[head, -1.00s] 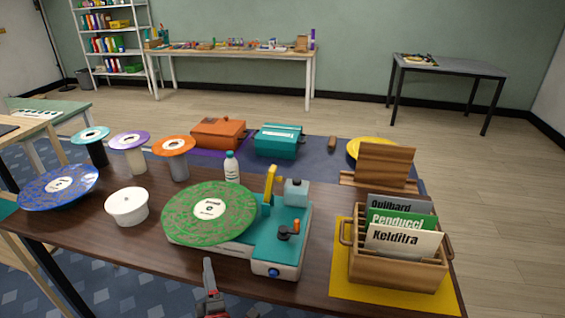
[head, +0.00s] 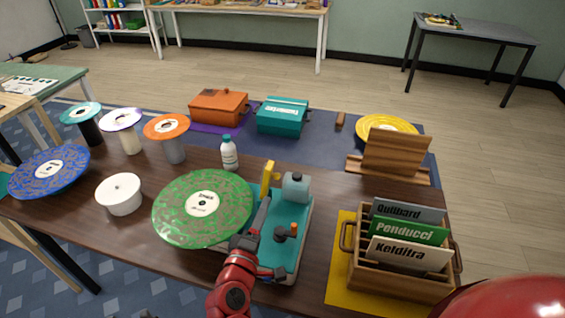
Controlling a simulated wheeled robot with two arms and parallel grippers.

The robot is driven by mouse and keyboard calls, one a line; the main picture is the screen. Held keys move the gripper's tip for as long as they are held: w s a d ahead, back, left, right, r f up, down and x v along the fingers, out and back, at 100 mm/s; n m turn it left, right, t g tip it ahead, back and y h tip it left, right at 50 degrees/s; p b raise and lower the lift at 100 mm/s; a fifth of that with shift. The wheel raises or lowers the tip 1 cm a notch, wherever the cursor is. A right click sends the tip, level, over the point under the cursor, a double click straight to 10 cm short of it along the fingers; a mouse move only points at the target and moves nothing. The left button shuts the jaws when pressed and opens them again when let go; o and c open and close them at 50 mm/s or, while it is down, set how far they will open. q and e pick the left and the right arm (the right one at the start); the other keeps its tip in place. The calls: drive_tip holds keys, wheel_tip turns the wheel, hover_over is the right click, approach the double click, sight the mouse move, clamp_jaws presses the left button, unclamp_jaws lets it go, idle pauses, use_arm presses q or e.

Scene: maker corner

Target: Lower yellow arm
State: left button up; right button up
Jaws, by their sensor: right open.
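The yellow arm (head: 268,177) stands raised at the back of the teal and white record player (head: 295,228), to the right of the green record (head: 185,222). The record lies on the player's left part and overhangs it. The gripper is open and looks empty. My left gripper does not show.
A grey-blue block (head: 295,187) sits right of the yellow arm. A white bottle (head: 229,154) stands behind the record, a white bowl (head: 121,194) to its left. A wooden record crate (head: 400,280) stands on a yellow mat (head: 342,285) at right.

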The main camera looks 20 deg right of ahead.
sight(278, 174)
drive_tip(key=p+x, duration=0.3)
drive_tip(key=x, duration=1.3)
clamp_jaws()
idle(0.8)
